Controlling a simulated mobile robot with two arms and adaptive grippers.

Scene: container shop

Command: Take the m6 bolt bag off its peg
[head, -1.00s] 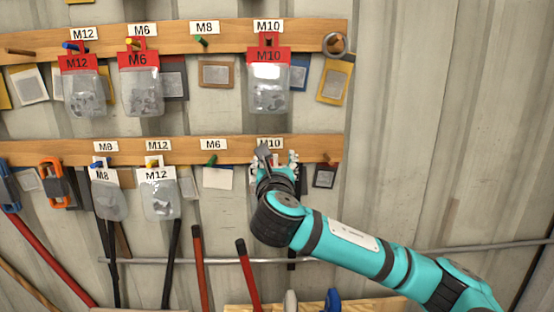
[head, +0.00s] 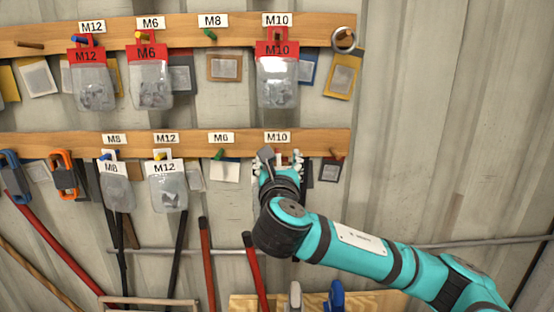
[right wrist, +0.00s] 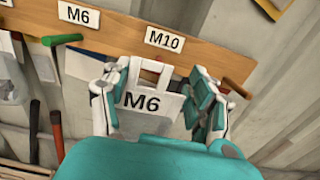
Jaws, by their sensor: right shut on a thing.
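A bag with a white header reading M6 (right wrist: 148,103) sits between the fingers of my right gripper (right wrist: 154,108) in the right wrist view. The gripper is shut on it. The header's hanging slot is at its top, in front of the lower board; I cannot tell whether a peg still passes through it. In the head view my right gripper (head: 280,168) is just below the lower M10 label (head: 277,136) and hides most of the bag. Another M6 bag, with a red header (head: 147,53), hangs in the upper row. My left gripper is not in view.
A red-header M10 bag (head: 277,80) hangs above my right gripper. The green peg (head: 219,154) under the lower M6 label is bare. White-header M8 (head: 115,190) and M12 (head: 167,190) bags hang to the left. Bare wall (head: 450,120) lies to the right.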

